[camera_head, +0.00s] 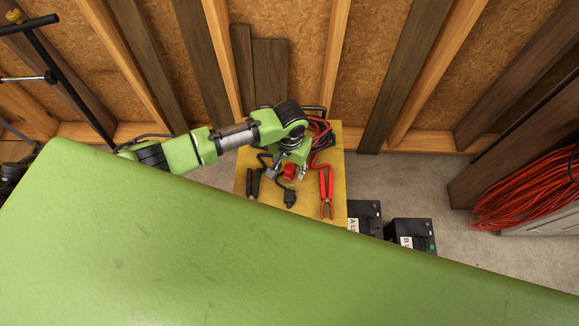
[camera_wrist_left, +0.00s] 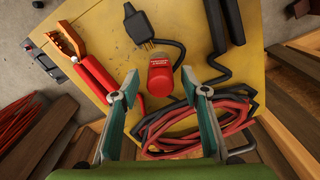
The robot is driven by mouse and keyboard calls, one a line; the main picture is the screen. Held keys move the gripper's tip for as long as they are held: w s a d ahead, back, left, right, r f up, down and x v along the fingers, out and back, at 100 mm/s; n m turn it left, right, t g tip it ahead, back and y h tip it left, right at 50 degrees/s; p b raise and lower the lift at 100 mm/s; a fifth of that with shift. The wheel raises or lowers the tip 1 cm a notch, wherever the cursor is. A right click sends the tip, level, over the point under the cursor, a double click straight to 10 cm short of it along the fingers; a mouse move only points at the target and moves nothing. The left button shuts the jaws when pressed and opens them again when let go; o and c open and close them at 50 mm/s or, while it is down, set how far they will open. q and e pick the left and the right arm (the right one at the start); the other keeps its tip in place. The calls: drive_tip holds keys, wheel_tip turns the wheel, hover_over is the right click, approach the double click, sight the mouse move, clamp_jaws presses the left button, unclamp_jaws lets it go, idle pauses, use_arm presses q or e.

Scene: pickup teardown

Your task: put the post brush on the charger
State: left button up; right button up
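A small red capped cylinder with a label, which looks like the post brush (camera_head: 289,171), stands on a yellow top. It also shows in the left wrist view (camera_wrist_left: 160,76). My left gripper (camera_head: 287,175) is over it, open and empty. In the left wrist view the fingertips (camera_wrist_left: 158,90) are spread with the red cylinder just beyond the gap, not gripped. A red clamp (camera_head: 326,188), a black clamp (camera_head: 253,184) and a black plug (camera_head: 289,196), perhaps charger leads, lie around it. I cannot make out a charger body. My right gripper is not in view.
The yellow top (camera_head: 334,140) also carries coiled red and black cables (camera_wrist_left: 190,125) near the wall. Black boxes (camera_head: 408,234) stand on the floor to its right. A large green surface (camera_head: 150,240) fills the foreground. Orange cord (camera_head: 530,190) hangs at right.

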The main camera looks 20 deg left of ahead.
use_arm(q)
drive_tip(key=shift+r, duration=0.1)
wheel_tip(320, 180, up, 12)
drive_tip(key=p, duration=0.1)
idle(0.4)
idle(0.5)
